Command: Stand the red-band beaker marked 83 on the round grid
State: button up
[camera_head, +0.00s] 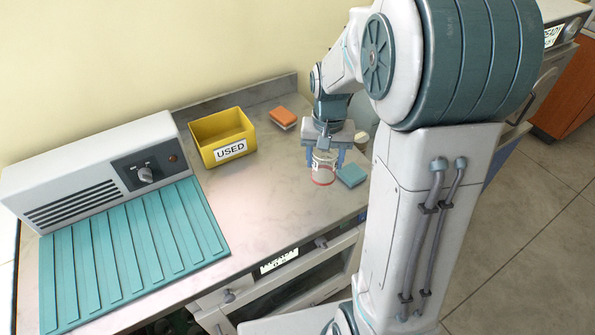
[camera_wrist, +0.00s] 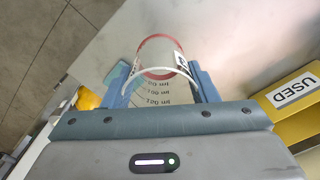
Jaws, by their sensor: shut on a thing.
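A clear beaker with a red band (camera_head: 322,176) is between the fingers of my gripper (camera_head: 325,158), upright or nearly so, over the right part of the bench. In the wrist view the red-banded beaker (camera_wrist: 160,57) sits between the two blue fingers of my gripper (camera_wrist: 163,80), which are shut on it. Printed volume marks show on its wall. A dark mark on a white label shows at its right side, too small to read as a number. I cannot tell whether its base touches the bench. I cannot make out a round grid in either view.
A yellow bin marked USED (camera_head: 222,139) and an orange sponge (camera_head: 283,117) stand behind on the bench. A teal block (camera_head: 351,175) lies close right of the beaker. A grey unit (camera_head: 92,172) with a teal ribbed mat (camera_head: 135,254) is left. The middle bench is clear.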

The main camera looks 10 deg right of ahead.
jog(key=shift+w+a+f+p, duration=0.25)
jog(key=shift+w+a+f, duration=0.25)
jog(key=shift+a+f, duration=0.65)
jog(key=shift+w+a+f+p, duration=0.3)
jog(key=shift+w+a+f, duration=0.35)
jog(key=shift+f, duration=0.85)
jog(key=shift+w+a+f+p, duration=0.25)
jog(key=shift+w+a+f, duration=0.15)
jog(key=shift+a+f, duration=0.8)
jog(key=shift+d+f, duration=0.15)
jog(key=shift+f, duration=0.1)
jog(key=shift+f, duration=0.15)
jog(key=o, duration=1)
jog(key=shift+r, duration=0.25)
